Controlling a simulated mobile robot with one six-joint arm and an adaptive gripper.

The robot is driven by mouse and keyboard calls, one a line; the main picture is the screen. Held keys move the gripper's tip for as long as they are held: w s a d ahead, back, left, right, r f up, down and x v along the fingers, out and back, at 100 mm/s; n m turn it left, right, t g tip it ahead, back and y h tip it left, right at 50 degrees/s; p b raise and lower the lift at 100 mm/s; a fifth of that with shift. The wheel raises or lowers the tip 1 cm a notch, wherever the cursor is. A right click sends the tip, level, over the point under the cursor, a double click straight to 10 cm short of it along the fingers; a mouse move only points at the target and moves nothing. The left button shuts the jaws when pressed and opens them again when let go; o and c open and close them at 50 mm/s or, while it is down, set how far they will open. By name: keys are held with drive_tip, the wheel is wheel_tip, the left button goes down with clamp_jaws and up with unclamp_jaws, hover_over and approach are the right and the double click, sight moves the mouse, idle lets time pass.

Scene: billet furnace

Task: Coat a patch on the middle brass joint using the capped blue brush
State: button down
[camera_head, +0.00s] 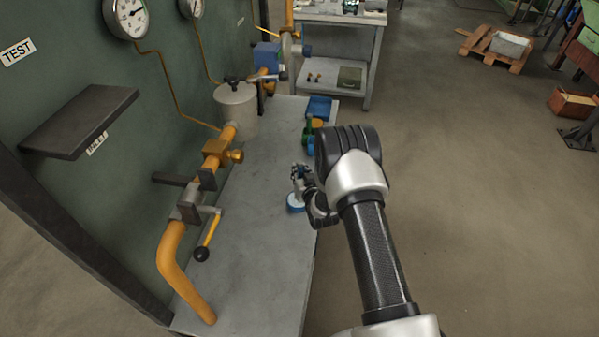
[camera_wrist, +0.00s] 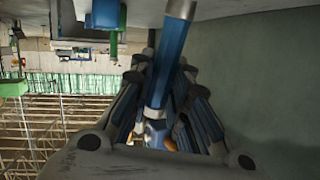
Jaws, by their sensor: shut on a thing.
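My gripper (camera_head: 304,180) is above the right edge of the grey bench, right of the pipe run. In the wrist view it is shut on the blue brush (camera_wrist: 170,55), whose long blue handle rises between the fingers to a silvery collar at the top edge. The brush's far end is out of that view, so I cannot tell about its cap. A brass joint (camera_head: 217,150) with a side knob sits midway along the orange pipe, left of and apart from my gripper. A round blue-and-white item (camera_head: 295,203) shows just below my gripper; whether they touch is unclear.
The grey bench (camera_head: 255,255) is mostly bare. A valve lever with a black knob (camera_head: 201,254) juts over it. A grey pot (camera_head: 237,108), green and blue items (camera_head: 310,133) and a blue tray (camera_head: 319,107) stand farther back. A dark shelf (camera_head: 80,122) projects from the green panel.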

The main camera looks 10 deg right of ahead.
sight(300, 166)
drive_tip(key=shift+s+f+b, duration=0.1)
drive_tip(key=shift+f+b, duration=0.65)
drive_tip(key=shift+b, duration=0.1)
idle(2.2)
drive_tip(key=shift+r+p, duration=1.7)
drive_tip(key=shift+r, duration=1.95)
